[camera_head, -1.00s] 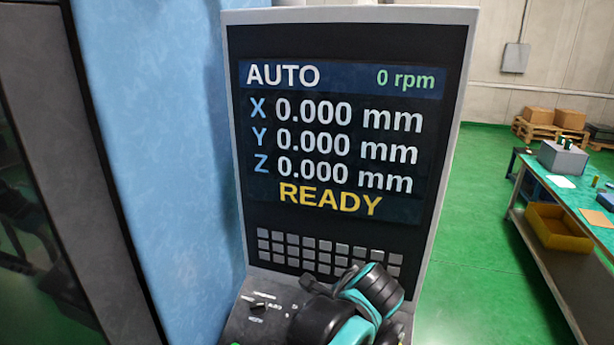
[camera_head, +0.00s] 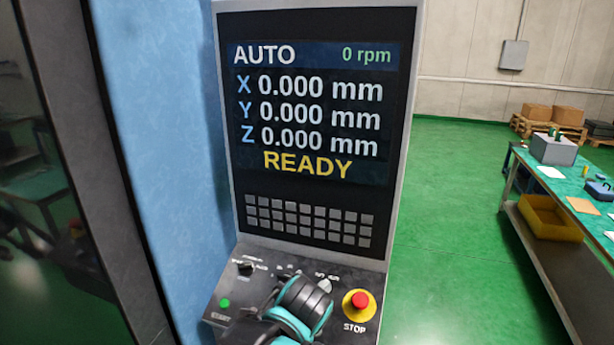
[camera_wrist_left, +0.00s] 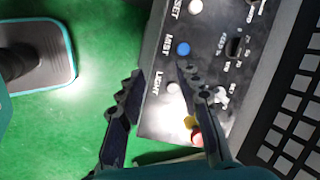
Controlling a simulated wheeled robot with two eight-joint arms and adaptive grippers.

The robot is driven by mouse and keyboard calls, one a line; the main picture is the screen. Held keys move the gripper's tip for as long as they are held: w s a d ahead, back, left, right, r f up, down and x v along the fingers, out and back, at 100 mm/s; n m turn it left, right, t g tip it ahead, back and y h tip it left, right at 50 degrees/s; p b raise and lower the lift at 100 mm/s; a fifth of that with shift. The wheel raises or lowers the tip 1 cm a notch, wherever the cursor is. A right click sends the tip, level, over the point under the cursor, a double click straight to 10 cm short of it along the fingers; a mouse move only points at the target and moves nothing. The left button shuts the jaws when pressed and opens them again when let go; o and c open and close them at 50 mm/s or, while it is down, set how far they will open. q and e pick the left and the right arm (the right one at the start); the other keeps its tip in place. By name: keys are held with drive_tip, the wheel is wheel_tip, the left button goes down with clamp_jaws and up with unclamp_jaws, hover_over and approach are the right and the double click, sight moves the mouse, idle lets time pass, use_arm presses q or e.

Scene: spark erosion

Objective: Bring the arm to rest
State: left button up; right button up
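My left gripper (camera_wrist_left: 158,72) is open and empty in the left wrist view. Its two dark fingers stand apart, one over green floor and one over the control panel's edge. The sloping control panel (camera_head: 228,284) carries a green start button (camera_head: 224,303) and a red stop button (camera_head: 361,300) on yellow. In the left wrist view it shows a blue button (camera_wrist_left: 183,49) by the word MIST. A teal and black part of my arm (camera_head: 304,300) hides the panel's middle in the head view. The gripper fingers cannot be made out there. My right gripper is in neither view.
The upright screen (camera_head: 310,120) reads AUTO, READY, 0 rpm and zeros for X, Y and Z. A blue machine wall (camera_head: 165,150) stands to its left. A green-topped workbench (camera_head: 560,188) stands at the right. Green floor (camera_head: 450,200) between is clear.

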use_arm(q)
drive_tip(key=s+a+f+n+t+h+b, duration=0.1)
drive_tip(key=s+a+f+n+b, duration=0.3)
drive_tip(key=s+a+f+n, duration=0.1)
drive_tip(key=s+a+f+n+b, duration=0.4)
drive_tip(key=a+f+n, duration=0.4)
drive_tip(key=f+n, duration=0.2)
wheel_tip(320, 180, down, 2)
drive_tip(key=shift+s+a+f+t+h+b, duration=0.25)
drive_tip(key=shift+s+t+h+b, duration=0.15)
drive_tip(key=shift+s, duration=0.25)
idle(0.3)
